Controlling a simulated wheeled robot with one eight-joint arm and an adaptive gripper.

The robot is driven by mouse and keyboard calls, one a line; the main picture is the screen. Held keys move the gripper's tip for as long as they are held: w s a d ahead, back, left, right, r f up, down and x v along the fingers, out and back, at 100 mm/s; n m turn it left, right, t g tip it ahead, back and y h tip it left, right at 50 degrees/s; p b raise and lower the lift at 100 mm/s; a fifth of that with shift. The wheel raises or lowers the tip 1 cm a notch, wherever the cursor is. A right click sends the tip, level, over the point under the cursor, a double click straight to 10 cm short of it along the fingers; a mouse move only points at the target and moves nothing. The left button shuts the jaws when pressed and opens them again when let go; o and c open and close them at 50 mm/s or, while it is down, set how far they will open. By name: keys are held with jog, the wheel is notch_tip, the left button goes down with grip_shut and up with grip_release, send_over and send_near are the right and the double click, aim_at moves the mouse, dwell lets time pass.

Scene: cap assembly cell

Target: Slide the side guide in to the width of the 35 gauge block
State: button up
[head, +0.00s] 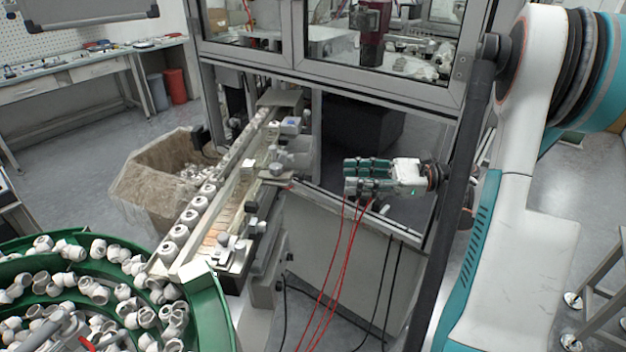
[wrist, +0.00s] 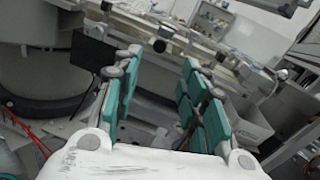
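My gripper (head: 347,178) is to the right of the conveyor in the head view, pointing left toward it. In the wrist view my gripper (wrist: 161,60) has its two teal-padded fingers well apart, with nothing between them. The conveyor (head: 214,222) runs away from the green bowl, with a row of white fittings along its left side. A pale rail that looks like the side guide (head: 236,196) runs along it, beside metal brackets and knobs. The fingers are apart from the rail. I cannot make out which piece is the 35 gauge block, nor the gap at the guide.
The green feeder bowl (head: 207,304), full of white fittings, is at the front left. A bin (head: 150,178) stands left of the conveyor. A framed machine enclosure (head: 375,75) rises behind. A grey cabinet (head: 325,250) and hanging red cables (head: 337,265) are below my gripper.

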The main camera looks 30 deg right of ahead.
jog(key=b+x, duration=0.2)
jog(key=x, duration=0.9)
grip_shut()
